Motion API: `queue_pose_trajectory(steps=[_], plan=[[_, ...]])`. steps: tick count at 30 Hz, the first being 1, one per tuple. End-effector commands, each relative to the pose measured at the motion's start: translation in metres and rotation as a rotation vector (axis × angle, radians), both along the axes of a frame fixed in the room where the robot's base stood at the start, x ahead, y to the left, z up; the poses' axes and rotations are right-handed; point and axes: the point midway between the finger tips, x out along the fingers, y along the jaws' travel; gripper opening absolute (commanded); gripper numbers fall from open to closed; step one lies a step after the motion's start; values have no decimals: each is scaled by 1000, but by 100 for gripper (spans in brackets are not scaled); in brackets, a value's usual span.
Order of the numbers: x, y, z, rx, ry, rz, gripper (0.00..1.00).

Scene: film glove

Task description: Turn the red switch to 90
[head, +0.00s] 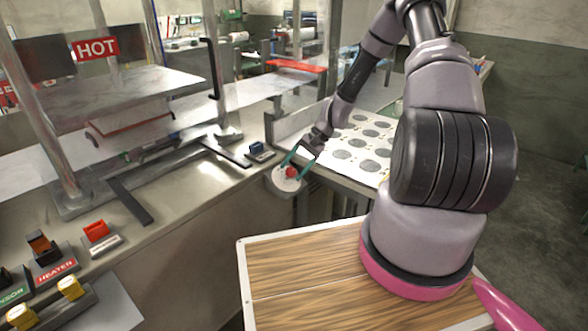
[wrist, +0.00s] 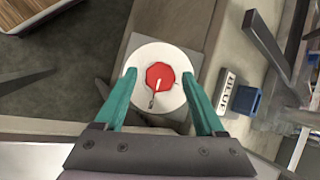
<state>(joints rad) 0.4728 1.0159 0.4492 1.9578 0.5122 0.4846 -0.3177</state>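The red switch (wrist: 160,77) is a red knob with a pale pointer line, set on a round white dial (wrist: 147,57). In the head view the red switch (head: 291,172) sits on its dial at the corner of the metal counter. My gripper (wrist: 160,75) has its two teal fingers apart, one on each side of the knob and over the dial, with a visible gap to the red part. In the head view my gripper (head: 293,163) reaches down at the dial. Any number markings on the dial are too small to read.
A blue block switch (wrist: 246,100) with a label stands beside the dial. A red switch block (head: 96,231) and a heater switch (head: 45,250) are on the counter at left. A sheet with grey discs (head: 345,155) lies behind. The wooden top (head: 300,270) is clear.

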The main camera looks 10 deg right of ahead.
Motion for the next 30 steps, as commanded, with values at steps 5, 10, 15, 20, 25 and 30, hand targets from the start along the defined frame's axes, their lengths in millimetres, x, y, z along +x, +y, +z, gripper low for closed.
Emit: queue_pose_trajectory(steps=[5,10,15,20,25,30], plan=[[0,0,0,0,-1,1,76],[0,-1,1,-1,-1,2,76],[0,-13,18,-2,-3,0,76],[1,-34,45,-3,-4,-1,76],[0,-52,70,-2,-3,-1,76],[0,-62,84,-1,-2,0,76]])
